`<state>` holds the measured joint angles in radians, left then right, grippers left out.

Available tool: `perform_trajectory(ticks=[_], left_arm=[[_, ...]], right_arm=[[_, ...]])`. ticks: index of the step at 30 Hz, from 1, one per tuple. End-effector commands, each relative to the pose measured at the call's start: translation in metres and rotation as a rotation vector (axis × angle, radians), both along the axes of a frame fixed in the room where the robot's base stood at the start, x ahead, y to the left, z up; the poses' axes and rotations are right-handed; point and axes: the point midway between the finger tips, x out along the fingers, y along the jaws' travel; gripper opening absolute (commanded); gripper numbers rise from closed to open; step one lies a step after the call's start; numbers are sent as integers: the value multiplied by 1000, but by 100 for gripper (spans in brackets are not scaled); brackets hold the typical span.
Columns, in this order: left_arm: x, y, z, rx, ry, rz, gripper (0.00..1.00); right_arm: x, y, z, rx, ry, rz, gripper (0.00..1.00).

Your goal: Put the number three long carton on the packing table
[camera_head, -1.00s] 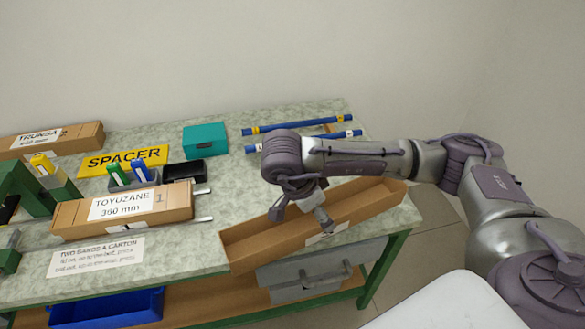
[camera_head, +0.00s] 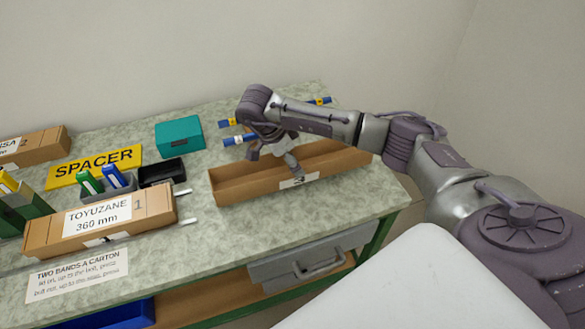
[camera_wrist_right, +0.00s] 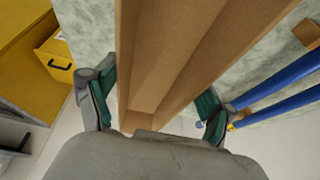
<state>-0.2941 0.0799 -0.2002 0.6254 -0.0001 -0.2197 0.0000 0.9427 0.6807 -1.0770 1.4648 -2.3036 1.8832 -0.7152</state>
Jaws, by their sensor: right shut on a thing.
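The long open carton (camera_head: 235,188) is brown and empty, with a white label reading 3 on its front wall. It lies across the right part of the packing table (camera_head: 225,235), over the top and behind the front edge. I cannot tell whether its bottom touches the table. My right gripper (camera_head: 292,168) reaches down to it near mid-length and is shut on it. In the right wrist view the carton (camera_wrist_right: 185,60) runs between the two fingers (camera_wrist_right: 155,105). My left gripper is not in view.
Blue rods (camera_head: 240,139) lie behind the carton, partly hidden by my arm. A closed carton marked TOYUZANE 360 mm (camera_head: 60,238), a black tray (camera_head: 162,172), a teal box (camera_head: 180,134) and a yellow SPACER sign (camera_head: 95,166) stand left.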

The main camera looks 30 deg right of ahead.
Motion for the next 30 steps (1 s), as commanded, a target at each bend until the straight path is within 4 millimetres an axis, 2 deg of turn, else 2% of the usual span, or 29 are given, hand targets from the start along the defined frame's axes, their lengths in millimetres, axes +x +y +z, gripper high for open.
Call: perform_trajectory(ticks=[3,10,19,20,22,23,30], left_arm=[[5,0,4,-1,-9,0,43],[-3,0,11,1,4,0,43],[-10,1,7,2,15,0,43],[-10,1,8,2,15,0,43],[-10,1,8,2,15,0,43],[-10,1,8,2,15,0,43],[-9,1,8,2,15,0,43]], right_arm=[[0,0,-8,0,5,0,47],[-1,0,-39,1,3,1,47],[0,0,-43,0,-1,1,47],[0,0,-42,0,0,1,86],[0,0,-42,0,0,1,97],[0,0,-42,0,0,1,100],[0,0,-41,0,0,1,100]])
